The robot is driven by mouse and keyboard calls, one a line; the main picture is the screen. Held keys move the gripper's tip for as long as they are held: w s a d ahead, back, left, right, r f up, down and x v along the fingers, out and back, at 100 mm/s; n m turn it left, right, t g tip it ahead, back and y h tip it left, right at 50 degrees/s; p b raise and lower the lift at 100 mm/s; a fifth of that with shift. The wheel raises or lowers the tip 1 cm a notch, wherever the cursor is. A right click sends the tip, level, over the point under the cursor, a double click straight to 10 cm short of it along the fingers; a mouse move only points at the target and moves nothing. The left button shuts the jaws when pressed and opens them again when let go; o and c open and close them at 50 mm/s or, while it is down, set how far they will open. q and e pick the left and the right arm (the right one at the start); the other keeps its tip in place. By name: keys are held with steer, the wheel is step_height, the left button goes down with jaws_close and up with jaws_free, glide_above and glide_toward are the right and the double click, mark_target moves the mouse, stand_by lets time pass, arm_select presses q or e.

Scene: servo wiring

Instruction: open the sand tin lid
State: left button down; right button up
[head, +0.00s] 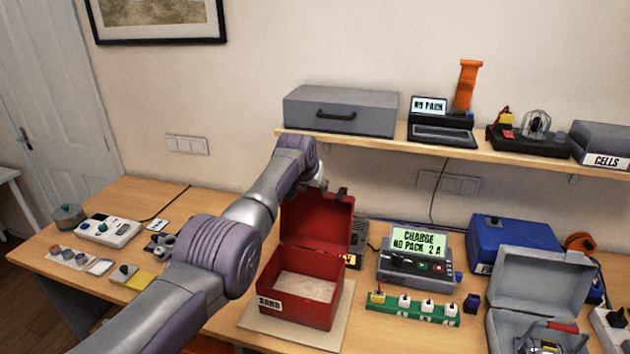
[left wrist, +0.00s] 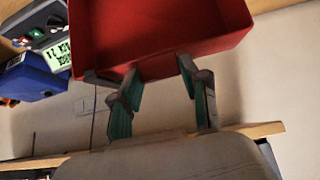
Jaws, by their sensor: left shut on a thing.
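The red sand tin (head: 298,312) stands on a pale board on the desk, with pale sand showing inside. Its red lid (head: 322,222) stands raised at the back of the tin, so the tin is open. My left gripper (head: 335,190) is at the lid's top edge, partly hidden behind my arm in the head view. In the left wrist view the fingers (left wrist: 160,92) are at the edge of the red lid (left wrist: 160,35) and shut on it. My right gripper is not in view.
A wooden shelf (head: 455,141) with a grey case (head: 341,110) hangs just above and behind the lid. A charger (head: 416,268) and a green strip (head: 412,309) lie right of the tin. An open grey box (head: 540,285) stands further right.

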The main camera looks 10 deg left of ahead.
arm_select(q)
steer(key=shift+f, duration=0.1)
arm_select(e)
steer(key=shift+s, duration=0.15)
arm_select(q)
steer(key=c, duration=0.6)
jaws_free()
steer(key=shift+s+d, duration=0.1)
steer(key=shift+o, duration=0.2)
steer(key=v, duration=1.2)
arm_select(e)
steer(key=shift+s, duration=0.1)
